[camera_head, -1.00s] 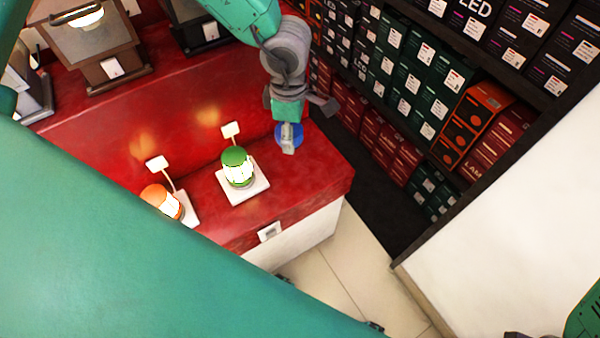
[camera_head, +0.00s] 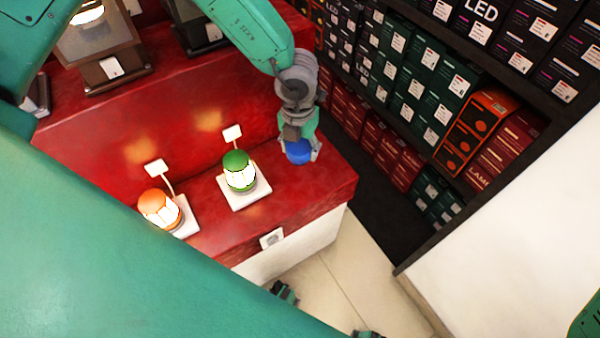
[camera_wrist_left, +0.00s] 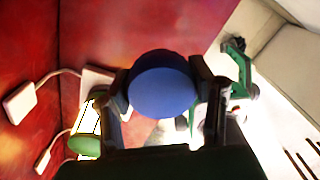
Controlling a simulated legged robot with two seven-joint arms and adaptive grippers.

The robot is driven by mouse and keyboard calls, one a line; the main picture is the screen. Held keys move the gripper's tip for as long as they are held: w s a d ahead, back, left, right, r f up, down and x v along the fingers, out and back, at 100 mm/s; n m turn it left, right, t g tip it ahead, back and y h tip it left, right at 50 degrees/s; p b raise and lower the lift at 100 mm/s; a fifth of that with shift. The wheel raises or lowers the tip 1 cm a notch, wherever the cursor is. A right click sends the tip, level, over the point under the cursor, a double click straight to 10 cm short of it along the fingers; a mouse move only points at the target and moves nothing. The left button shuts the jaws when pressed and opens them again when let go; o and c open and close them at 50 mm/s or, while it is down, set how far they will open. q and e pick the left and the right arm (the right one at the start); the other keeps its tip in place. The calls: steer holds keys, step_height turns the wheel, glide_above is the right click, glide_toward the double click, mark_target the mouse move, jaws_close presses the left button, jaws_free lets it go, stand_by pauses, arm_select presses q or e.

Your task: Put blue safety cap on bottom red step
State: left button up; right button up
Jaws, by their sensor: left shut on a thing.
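The blue safety cap (camera_head: 298,151) is held at the end of my left gripper (camera_head: 299,156), over the right end of the bottom red step (camera_head: 318,185). In the left wrist view the cap (camera_wrist_left: 163,84) sits between the two fingers of my left gripper (camera_wrist_left: 163,92), which is shut on it. I cannot tell whether the cap touches the step. The gripper is to the right of the green-topped lamp. Only a bit of my right arm shows at the lower right edge; its gripper is not in view.
A green-topped lamp (camera_head: 239,172) on a white base and an orange-topped lamp (camera_head: 160,208) stand on the bottom step. Dark lanterns (camera_head: 105,55) stand on the upper step. Shelves of boxes (camera_head: 425,95) are at the right. The step ends above a tiled floor (camera_head: 330,283).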

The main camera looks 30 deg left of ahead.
arm_select(q)
steer(key=b, duration=0.1)
glide_above(302, 177)
steer(key=f, duration=0.5)
steer(key=shift+a, duration=0.2)
steer(key=shift+w+d+f, duration=0.1)
steer(key=shift+d+f, duration=0.05)
steer(key=shift+f, duration=0.05)
step_height(302, 177, down, 3)
steer(key=shift+f+b, duration=0.1)
steer(key=shift+b, duration=0.5)
steer(key=shift+a, duration=0.25)
steer(key=o, duration=1)
steer(key=shift+o, duration=0.2)
steer(key=shift+d, duration=0.2)
